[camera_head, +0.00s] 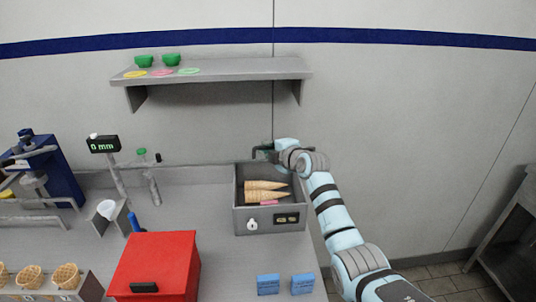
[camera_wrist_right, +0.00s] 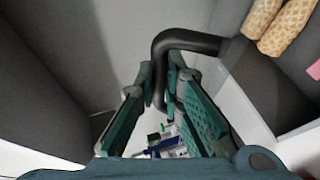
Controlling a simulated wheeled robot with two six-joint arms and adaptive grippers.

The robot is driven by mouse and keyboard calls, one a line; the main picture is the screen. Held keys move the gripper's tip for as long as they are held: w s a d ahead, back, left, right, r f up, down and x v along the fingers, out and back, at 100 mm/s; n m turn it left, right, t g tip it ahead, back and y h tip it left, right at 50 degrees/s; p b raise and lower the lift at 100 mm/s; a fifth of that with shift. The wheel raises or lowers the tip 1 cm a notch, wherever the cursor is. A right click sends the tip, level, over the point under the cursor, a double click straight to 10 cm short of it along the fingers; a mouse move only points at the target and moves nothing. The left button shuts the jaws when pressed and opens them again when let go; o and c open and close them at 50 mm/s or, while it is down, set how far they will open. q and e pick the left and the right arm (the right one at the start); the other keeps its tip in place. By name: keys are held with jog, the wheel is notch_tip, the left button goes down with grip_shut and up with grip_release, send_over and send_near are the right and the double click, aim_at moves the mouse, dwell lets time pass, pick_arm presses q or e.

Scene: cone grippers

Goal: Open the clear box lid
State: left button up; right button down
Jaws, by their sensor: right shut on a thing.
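The grey box (camera_head: 241,220) stands on the counter against the wall, with several cones (camera_head: 266,196) visible inside. Its clear lid is hard to make out, so its exact angle cannot be told. A black bent handle (camera_wrist_right: 188,38) runs between the fingers of my right gripper (camera_wrist_right: 165,105) in the right wrist view. In the head view my right gripper (camera_head: 266,152) is at the box's back edge, shut on this handle. The cones also show at the upper right of the wrist view (camera_wrist_right: 284,25). My left gripper is not in view.
A red box (camera_head: 170,255) and two blue blocks (camera_head: 268,284) sit at the front of the counter. A shelf (camera_head: 230,72) with green bowls (camera_head: 171,59) hangs above. A display post (camera_head: 103,144) and blue machine (camera_head: 55,165) stand left. Counter left of the grey box is mostly clear.

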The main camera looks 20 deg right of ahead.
jog(key=shift+r, duration=0.15)
jog(key=c, duration=2)
grip_release()
jog(key=shift+o, duration=0.2)
jog(key=v, duration=1.2)
jog(key=shift+d, duration=0.1)
